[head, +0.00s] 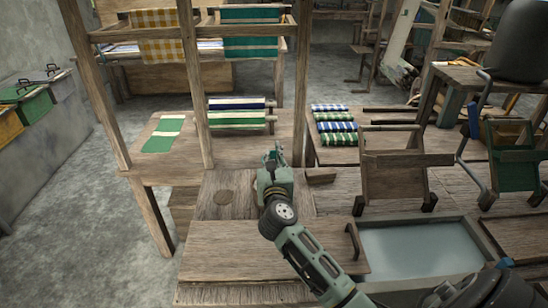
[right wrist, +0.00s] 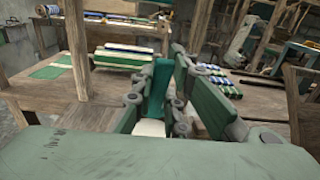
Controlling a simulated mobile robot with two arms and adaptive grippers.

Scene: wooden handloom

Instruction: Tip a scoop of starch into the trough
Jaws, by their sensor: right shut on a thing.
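My right gripper (head: 272,160) is above the wooden bench, left of the trough. In the right wrist view its fingers (right wrist: 160,95) are closed on an upright teal-green piece (right wrist: 158,82), which looks like the scoop's handle. A pale white patch (right wrist: 150,128) shows low between the fingers; I cannot tell if it is starch. In the head view the gripper hides the scoop. The trough (head: 482,243) is a grey-rimmed basin with a flat pale blue-grey surface, set in the bench at lower right, apart from the gripper. My left gripper is not in view.
A wooden lid with a handle (head: 270,250) lies left of the trough. A wooden stand (head: 400,172) rises behind the trough. Rolled striped cloths (head: 336,127) lie on the bench behind. Loom posts (head: 195,80) stand behind and left of the gripper.

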